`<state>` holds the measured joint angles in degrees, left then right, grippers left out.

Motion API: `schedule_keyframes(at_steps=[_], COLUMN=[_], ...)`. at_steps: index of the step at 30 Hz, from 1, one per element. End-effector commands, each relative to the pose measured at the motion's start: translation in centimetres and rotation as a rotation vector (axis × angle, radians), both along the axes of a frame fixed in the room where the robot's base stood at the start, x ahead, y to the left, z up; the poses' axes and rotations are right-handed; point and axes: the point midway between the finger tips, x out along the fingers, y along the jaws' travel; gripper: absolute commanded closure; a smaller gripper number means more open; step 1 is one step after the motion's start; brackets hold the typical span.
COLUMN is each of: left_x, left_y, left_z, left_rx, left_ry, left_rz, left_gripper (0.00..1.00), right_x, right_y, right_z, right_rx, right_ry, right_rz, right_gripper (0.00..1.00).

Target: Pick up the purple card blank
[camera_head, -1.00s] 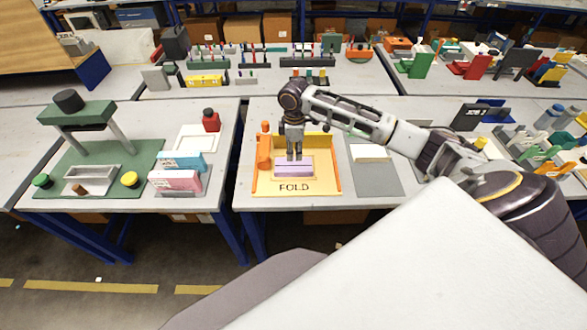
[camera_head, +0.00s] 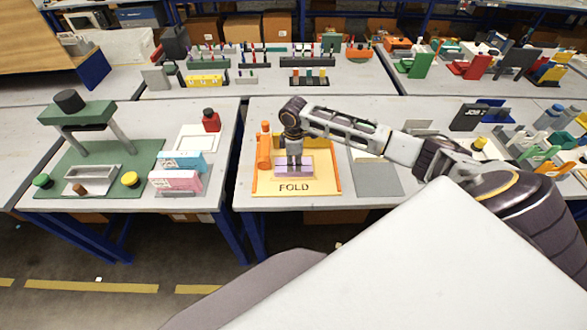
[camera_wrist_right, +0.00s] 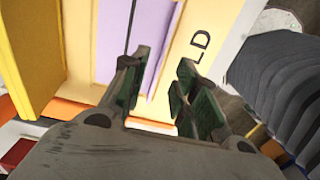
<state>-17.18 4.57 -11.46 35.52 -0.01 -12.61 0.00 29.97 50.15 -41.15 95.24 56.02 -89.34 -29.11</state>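The purple card blank (camera_head: 304,169) lies on the yellow fold board marked "FOLD" (camera_head: 262,187), in the middle of the near table. It also shows in the right wrist view (camera_wrist_right: 115,38), with a dark line along it. My right gripper (camera_head: 294,170) points down at the card and covers part of it in the head view. In the right wrist view, its two fingers (camera_wrist_right: 160,78) are apart, one over the purple card and the other over the board's yellow edge strip. I cannot tell whether they touch the card. My left gripper is not in view.
An orange post (camera_head: 264,150) stands at the board's left, and an orange strip (camera_head: 334,178) runs along its right. A grey plate (camera_head: 377,180) lies to the right. On the left table are a green press (camera_head: 85,115) and blue (camera_head: 180,160) and pink (camera_head: 175,180) card stacks.

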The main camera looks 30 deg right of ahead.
Motion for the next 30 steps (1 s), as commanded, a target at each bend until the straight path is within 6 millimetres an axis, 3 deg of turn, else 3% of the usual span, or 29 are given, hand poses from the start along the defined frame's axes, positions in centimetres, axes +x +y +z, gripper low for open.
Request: schedule_keyframes(at_steps=[14,30], left_x=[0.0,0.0], left_y=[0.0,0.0], left_z=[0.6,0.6], left_rx=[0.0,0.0], left_ry=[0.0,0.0], left_rz=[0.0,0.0], left_gripper=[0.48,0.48], right_x=[0.0,0.0], right_y=[0.1,0.1], right_z=[-4.5,-4.7], right_rx=[0.0,-0.001], right_ry=[0.001,0.001], right_rz=[0.0,0.001], right_gripper=[0.71,0.73])
